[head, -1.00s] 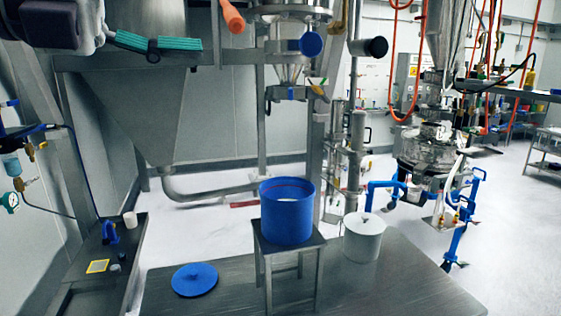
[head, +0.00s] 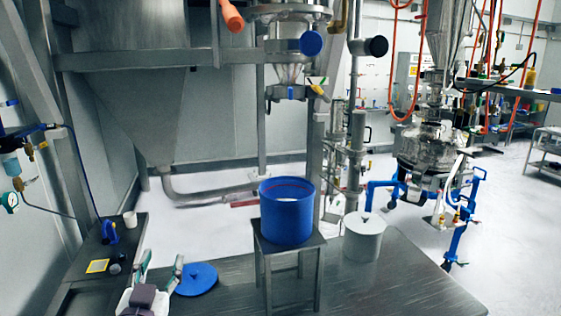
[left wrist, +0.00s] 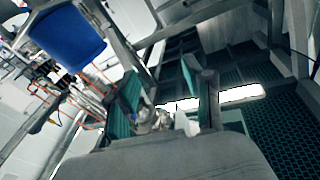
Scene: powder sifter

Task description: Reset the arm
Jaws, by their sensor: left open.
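My left gripper (head: 163,260) shows low in the head view, above the front left of the steel table. Its two green-padded fingers stand apart and point up and away, with nothing between them. In the left wrist view the open fingers (left wrist: 165,100) frame an empty gap. It is just left of the blue lid (head: 202,279), which it partly overlaps in the picture. The blue drum (head: 287,212), open on top with white content inside, stands on a small steel stool. It also shows at the upper left of the left wrist view (left wrist: 68,36). My right gripper is out of view.
A white lidded bucket (head: 363,238) stands right of the stool on the steel table (head: 400,285). A side bench (head: 85,262) with small items is at the left. The sifter frame and hopper rise behind. The table's front right is clear.

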